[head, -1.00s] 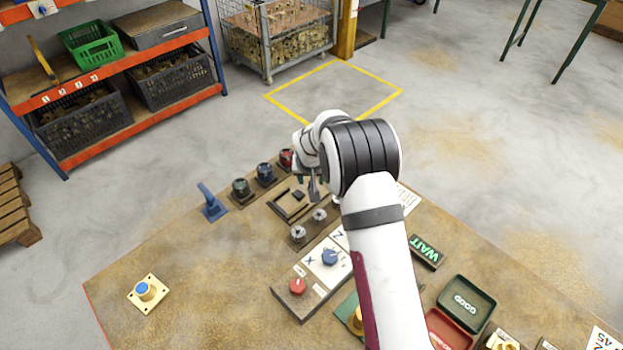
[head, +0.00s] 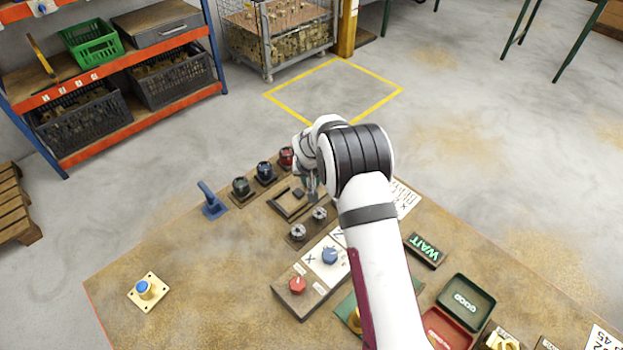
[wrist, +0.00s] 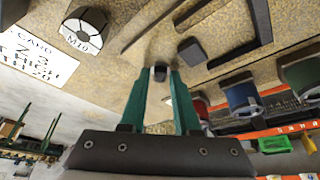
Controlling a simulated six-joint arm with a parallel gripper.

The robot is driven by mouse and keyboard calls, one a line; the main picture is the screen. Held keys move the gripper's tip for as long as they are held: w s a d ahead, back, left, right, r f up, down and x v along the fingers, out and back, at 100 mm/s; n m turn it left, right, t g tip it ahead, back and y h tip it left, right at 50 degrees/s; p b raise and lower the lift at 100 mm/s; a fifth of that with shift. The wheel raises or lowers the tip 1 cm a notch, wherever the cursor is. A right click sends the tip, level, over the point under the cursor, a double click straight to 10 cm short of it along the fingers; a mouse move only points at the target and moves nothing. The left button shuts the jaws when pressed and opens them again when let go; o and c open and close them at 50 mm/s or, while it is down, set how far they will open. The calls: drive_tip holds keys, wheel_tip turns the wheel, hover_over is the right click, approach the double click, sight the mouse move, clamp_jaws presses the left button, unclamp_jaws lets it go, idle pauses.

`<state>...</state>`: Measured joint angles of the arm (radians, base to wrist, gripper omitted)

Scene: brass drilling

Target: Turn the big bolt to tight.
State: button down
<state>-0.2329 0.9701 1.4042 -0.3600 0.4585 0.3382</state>
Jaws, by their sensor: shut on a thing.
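My gripper (wrist: 160,76) has two green fingers, shut on a small grey piece with a dark end (wrist: 160,73); its kind is hard to tell. In the head view my gripper (head: 312,190) is beside a dark square frame, partly hidden by my arm. Two silver round bolt-like pieces stand on a dark plate, one nearer (head: 298,231) and one farther (head: 319,214). A round grey piece marked M10 (wrist: 82,30) stands left of the fingers in the wrist view, apart from them. I cannot tell which piece is the big bolt.
The dark frame (head: 283,212) lies on the bench. Green, blue (head: 265,172) and red pots stand behind it. A blue lever (head: 211,203) is to the left. A panel with red (head: 298,285) and blue (head: 330,256) knobs is in front. The bench's left part is mostly clear.

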drive_tip(key=shift+m+h, duration=0.4)
drive_tip(key=shift+m, duration=0.5)
drive_tip(key=c, duration=0.8)
unclamp_jaws()
drive_tip(key=shift+r, duration=0.1)
drive_tip(key=v, duration=1.5)
drive_tip(key=shift+r, duration=0.25)
drive_tip(key=shift+s, duration=0.2)
